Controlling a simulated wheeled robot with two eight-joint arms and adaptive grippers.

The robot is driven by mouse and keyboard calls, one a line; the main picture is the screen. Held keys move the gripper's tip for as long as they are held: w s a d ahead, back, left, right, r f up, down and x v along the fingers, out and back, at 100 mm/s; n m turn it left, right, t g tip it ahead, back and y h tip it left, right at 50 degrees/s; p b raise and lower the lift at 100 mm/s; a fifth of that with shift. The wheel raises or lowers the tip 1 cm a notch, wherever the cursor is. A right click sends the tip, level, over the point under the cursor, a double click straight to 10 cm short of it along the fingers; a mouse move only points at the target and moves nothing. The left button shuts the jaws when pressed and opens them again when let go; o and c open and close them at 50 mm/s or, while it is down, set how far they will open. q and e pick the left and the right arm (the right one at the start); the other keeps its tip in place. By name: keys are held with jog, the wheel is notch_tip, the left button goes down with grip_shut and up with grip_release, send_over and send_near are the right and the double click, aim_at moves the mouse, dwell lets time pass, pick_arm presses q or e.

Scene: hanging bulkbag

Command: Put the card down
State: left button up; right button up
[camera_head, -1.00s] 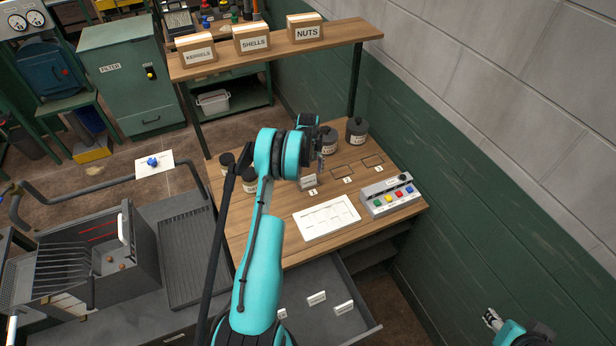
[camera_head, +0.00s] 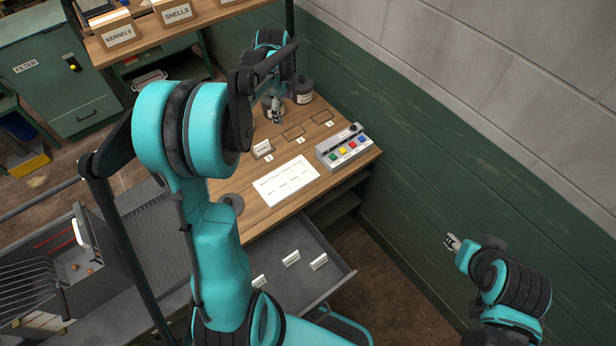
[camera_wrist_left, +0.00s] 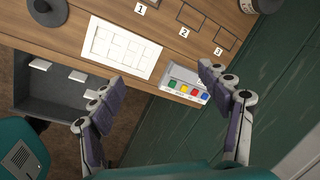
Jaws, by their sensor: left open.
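A small white card (camera_head: 262,149) stands upright on the wooden bench at the spot marked 1. My left gripper (camera_head: 276,116) is above the bench, behind and to the right of that card, apart from it. In the left wrist view its two fingers are spread wide with nothing held between them (camera_wrist_left: 162,82). More white cards (camera_head: 291,258) stand in the open grey drawer; they also show in the left wrist view (camera_wrist_left: 76,75). My right gripper (camera_head: 452,241) is at the right, near the green wall, away from the bench; its jaw state is too small to read.
A white gridded board (camera_head: 287,181) lies on the bench. A button box (camera_head: 343,147) with coloured buttons is right of it. Outlined spots 2 (camera_head: 293,132) and 3 (camera_head: 322,117) are empty. The drawer (camera_head: 335,275) juts out in front.

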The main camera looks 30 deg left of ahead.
pick_arm(q)
jog(key=s+d+r+n+t, duration=0.2)
jog(key=s+d+n, duration=0.6)
jog(key=s+d, duration=0.2)
jog(key=s+d+r+n+t, duration=0.2)
jog(key=s+d+n+t, duration=0.1)
jog(key=s+d+n, duration=0.4)
jog(key=s+d, duration=0.3)
jog(key=s, duration=0.2)
jog(key=shift+s+n+h, duration=0.4)
jog(key=shift+s+f, duration=0.1)
